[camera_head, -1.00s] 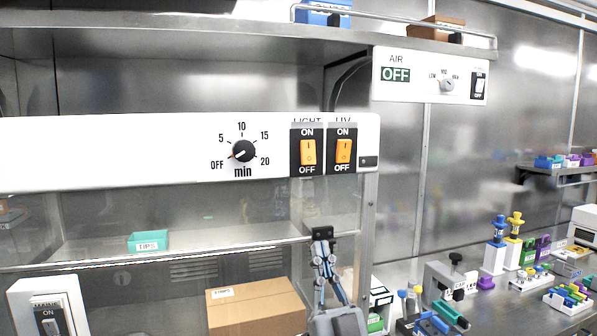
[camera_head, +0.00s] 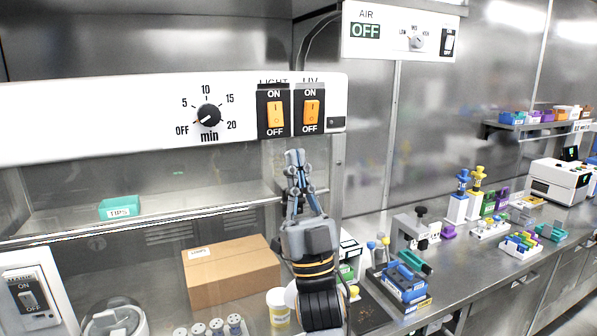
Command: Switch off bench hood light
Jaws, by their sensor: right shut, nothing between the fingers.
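The hood's white front panel (camera_head: 100,117) carries the orange LIGHT rocker switch (camera_head: 275,114), with ON above and OFF below. An orange UV rocker switch (camera_head: 311,112) sits just to its right. I cannot tell for sure which way either rocker is pressed. My right gripper (camera_head: 294,155) points upward just below the two switches, between their columns. Its fingers are shut and empty, and its tips show a little below the panel's lower edge. My left gripper is not in view.
Left of the switches is a timer knob (camera_head: 208,115). The AIR panel (camera_head: 350,45) is up at the right. Under the hood are a green TIPS box (camera_head: 119,208) and a cardboard box (camera_head: 231,272). A bench at the right holds pipettes and racks (camera_head: 492,229).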

